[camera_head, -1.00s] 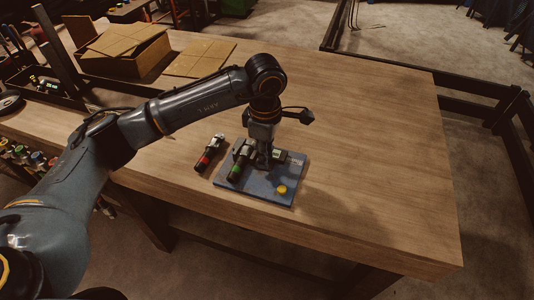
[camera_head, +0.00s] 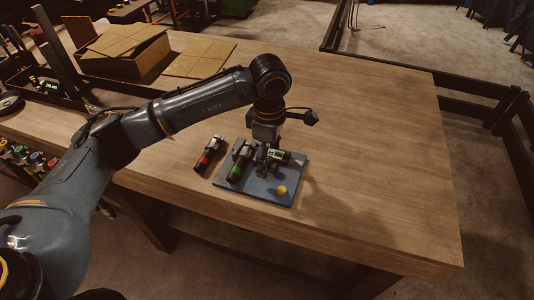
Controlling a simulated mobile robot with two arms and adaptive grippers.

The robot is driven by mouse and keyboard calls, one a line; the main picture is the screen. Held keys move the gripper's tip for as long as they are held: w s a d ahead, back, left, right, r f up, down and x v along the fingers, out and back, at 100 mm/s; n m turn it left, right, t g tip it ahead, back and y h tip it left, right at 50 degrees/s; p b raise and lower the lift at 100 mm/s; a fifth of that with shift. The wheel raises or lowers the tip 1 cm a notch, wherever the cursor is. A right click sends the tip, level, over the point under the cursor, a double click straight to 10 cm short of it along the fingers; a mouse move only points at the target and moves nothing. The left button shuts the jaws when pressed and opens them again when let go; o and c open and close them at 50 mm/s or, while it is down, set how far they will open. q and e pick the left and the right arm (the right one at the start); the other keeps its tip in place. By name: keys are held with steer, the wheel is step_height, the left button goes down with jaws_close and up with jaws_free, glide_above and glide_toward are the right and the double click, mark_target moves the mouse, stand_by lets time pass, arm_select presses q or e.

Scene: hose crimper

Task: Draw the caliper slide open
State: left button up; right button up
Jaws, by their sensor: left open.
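The caliper (camera_head: 279,155), with a small pale display, lies on a blue-grey mat (camera_head: 258,188) on the wooden bench. My left gripper (camera_head: 266,166) points down from above at the caliper, close over its left part; its fingers are small and dark here. I cannot tell whether they touch the caliper. The gripper hides part of the caliper, and how far the slide stands open is too small to tell. My right gripper is out of view.
A hose piece with a green band (camera_head: 236,170) lies at the mat's left side. One with a red band (camera_head: 204,158) lies on the bench left of the mat. A yellow knob-like piece (camera_head: 281,190) sits near the mat's front. The bench (camera_head: 380,130) is clear to the right.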

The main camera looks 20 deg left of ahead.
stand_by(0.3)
arm_select(q)
steer(key=shift+r+p, duration=1.8)
steer(key=shift+r, duration=2.7)
steer(key=shift+s, duration=0.1)
